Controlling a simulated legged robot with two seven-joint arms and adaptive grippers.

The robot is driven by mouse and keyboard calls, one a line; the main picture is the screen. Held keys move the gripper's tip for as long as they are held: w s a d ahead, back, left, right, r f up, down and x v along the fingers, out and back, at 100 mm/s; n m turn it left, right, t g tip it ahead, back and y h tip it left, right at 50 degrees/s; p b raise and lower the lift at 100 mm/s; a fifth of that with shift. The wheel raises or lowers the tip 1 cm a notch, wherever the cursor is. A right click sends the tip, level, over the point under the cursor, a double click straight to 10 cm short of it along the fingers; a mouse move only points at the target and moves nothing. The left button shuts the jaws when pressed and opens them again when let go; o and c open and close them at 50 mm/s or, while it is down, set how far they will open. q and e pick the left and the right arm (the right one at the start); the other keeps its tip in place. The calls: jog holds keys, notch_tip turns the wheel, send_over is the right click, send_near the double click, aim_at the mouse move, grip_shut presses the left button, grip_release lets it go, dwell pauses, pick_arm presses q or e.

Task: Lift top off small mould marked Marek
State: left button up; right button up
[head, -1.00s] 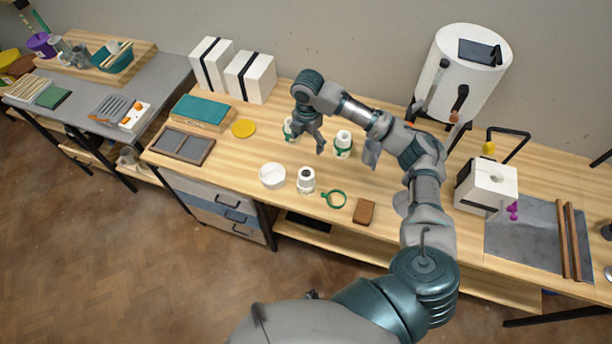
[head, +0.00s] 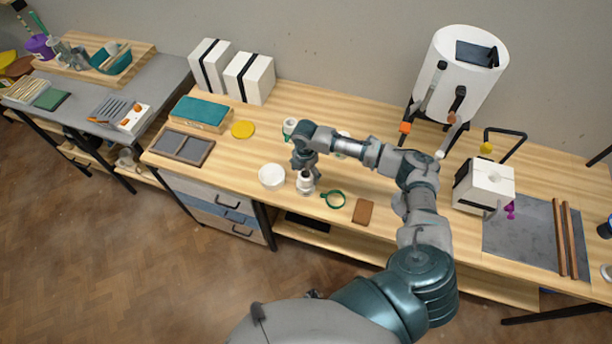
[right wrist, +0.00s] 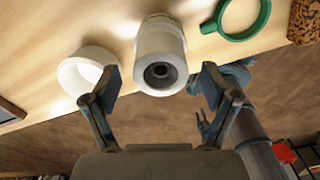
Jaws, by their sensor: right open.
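A small white mould (head: 306,184) with a narrower round top stands upright on the wooden bench. In the right wrist view the white mould (right wrist: 161,50) shows from above, with a dark round hole. No name on it is legible. My right gripper (head: 305,166) is open above it. In the wrist view its two fingers stand apart on either side of the mould's near end, with gaps and no visible contact. Two similar white moulds with green bands stand behind: one (head: 289,126) at left, the other (head: 341,146) partly hidden by my arm. My left gripper seems only partly visible, low down.
A white bowl (head: 271,176) stands close left of the mould. A green ring (head: 334,199) and a brown block (head: 363,212) lie to the right. A yellow disc (head: 243,129) lies farther left. The bench's front edge is close by.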

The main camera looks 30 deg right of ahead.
jog(key=shift+a+f, duration=0.1)
jog(key=shift+f, duration=0.65)
jog(key=shift+d, duration=0.35)
jog(key=c, duration=1.3)
jog(key=shift+a+r, duration=0.1)
jog(key=shift+a, duration=0.1)
jog(key=shift+r+p, duration=0.6)
jog(key=shift+r, duration=4.35)
